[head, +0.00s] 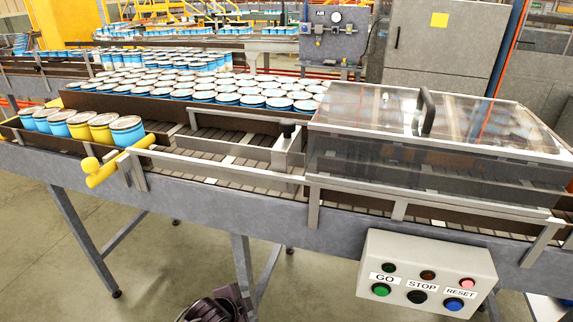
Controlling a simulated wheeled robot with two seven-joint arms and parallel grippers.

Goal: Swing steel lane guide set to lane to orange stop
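A steel guide piece (287,152) with a black knob on top stands on the roller conveyor, just left of the clear cover. Pale steel rails run left from it across the lane; I cannot tell which of them swing with it. I cannot make out an orange stop on the lane. A dark shape at the bottom edge, left of centre, may be part of my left arm or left gripper (218,304); its fingers cannot be made out. It is below the conveyor and apart from the guide. My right gripper is not in view.
A clear cover (440,125) with a black handle closes the right of the conveyor. A yellow handle (104,170) juts from the front rail. Blue and yellow cans (80,124) stand at left, with many more behind. A button box (425,272) hangs in front.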

